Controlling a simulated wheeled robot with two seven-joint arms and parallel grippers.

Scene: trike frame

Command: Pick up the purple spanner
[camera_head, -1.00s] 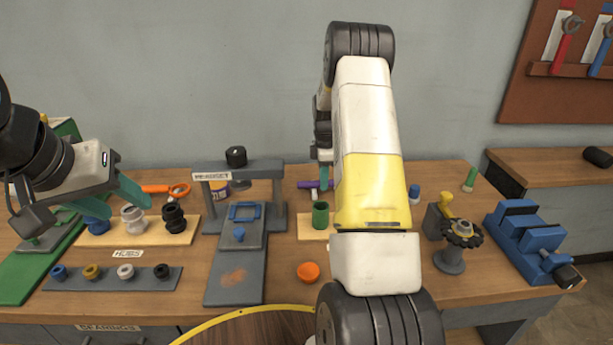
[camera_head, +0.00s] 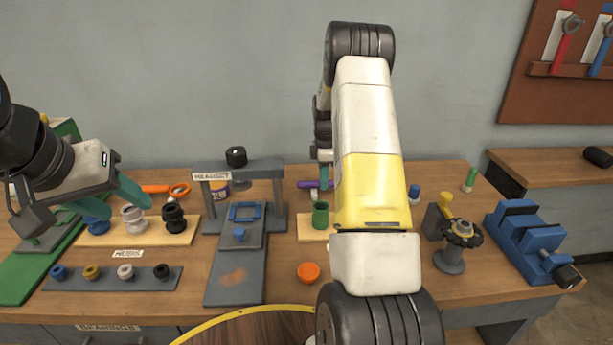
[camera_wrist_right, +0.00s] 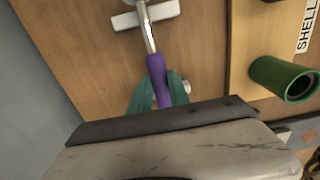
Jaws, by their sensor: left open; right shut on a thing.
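The purple spanner (camera_wrist_right: 157,72) has a purple handle and a metal shaft in the right wrist view. Its handle lies between the teal fingers of my right gripper (camera_wrist_right: 159,92), which is shut on it. In the head view a bit of the purple handle (camera_head: 314,184) shows beside my right arm, which hides the rest. The far end of the spanner lies over a white block (camera_wrist_right: 146,14) on the bench. My left gripper (camera_head: 100,197) is open and empty, above the hubs at the left.
A green cup (camera_head: 320,214) stands on a wooden board near the spanner. A grey headset press (camera_head: 275,195) stands to its left. An orange cap (camera_head: 308,272) lies in front.

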